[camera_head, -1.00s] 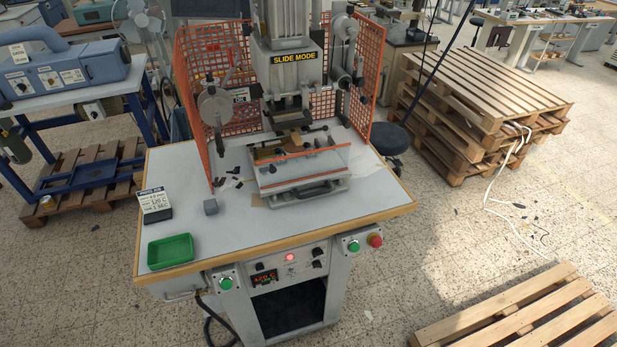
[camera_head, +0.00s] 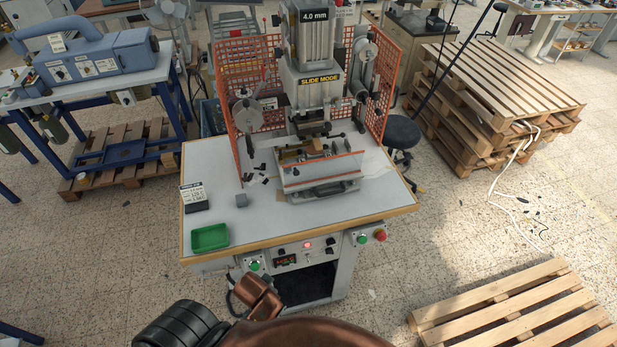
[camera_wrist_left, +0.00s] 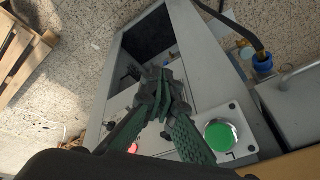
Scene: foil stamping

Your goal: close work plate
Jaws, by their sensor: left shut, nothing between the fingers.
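The work plate (camera_head: 322,187) of the stamping press (camera_head: 313,75) is a grey slide with a dark front handle, on the white table in the head view. It sits forward of the press head, with a clear orange-edged guard (camera_head: 322,160) across it. In the left wrist view my left gripper (camera_wrist_left: 165,85) is shut and empty, with dark green fingers in front of the machine's lower front panel, near a green button (camera_wrist_left: 221,136). The plate does not show there. In the head view my copper arm covers the bottom edge, and its fingertips cannot be made out. My right gripper is not in view.
Orange mesh guards (camera_head: 247,100) flank the press. Pallets (camera_head: 500,85) are stacked at right, and another pallet (camera_head: 515,315) lies at bottom right.

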